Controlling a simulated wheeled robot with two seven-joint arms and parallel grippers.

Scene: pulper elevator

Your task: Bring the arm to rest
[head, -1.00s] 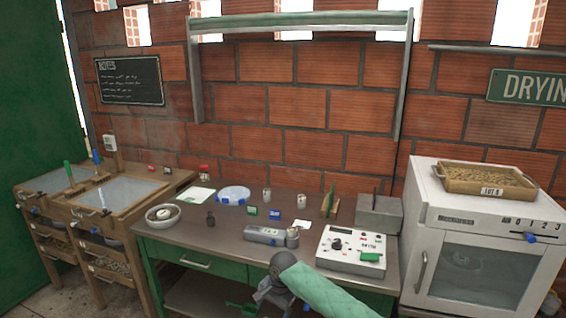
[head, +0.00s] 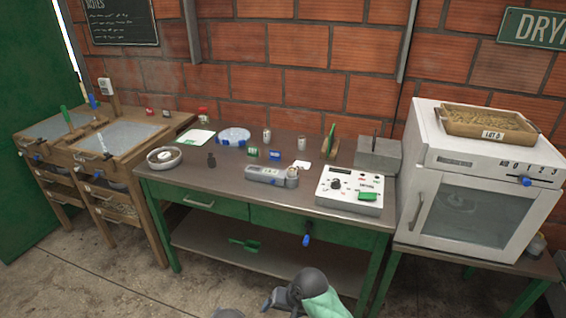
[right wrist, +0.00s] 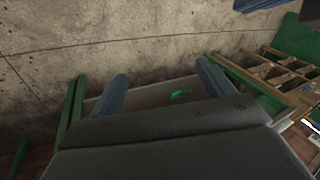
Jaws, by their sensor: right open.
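My right arm, with its green sleeve (head: 322,304), shows only at the bottom edge of the head view. Its dark wrist and right gripper (head: 270,299) are low, in front of the workbench (head: 225,166) and below its top. In the right wrist view the right gripper (right wrist: 162,72) has its two bluish fingers wide apart with nothing between them. Beyond them are the bare floor and the bench's lower shelf. My left gripper is not in view.
A green scoop (head: 245,244) lies on the bench's lower shelf (head: 205,238). A white oven (head: 465,215) stands right, wooden basins (head: 125,143) left. Floor in front is clear.

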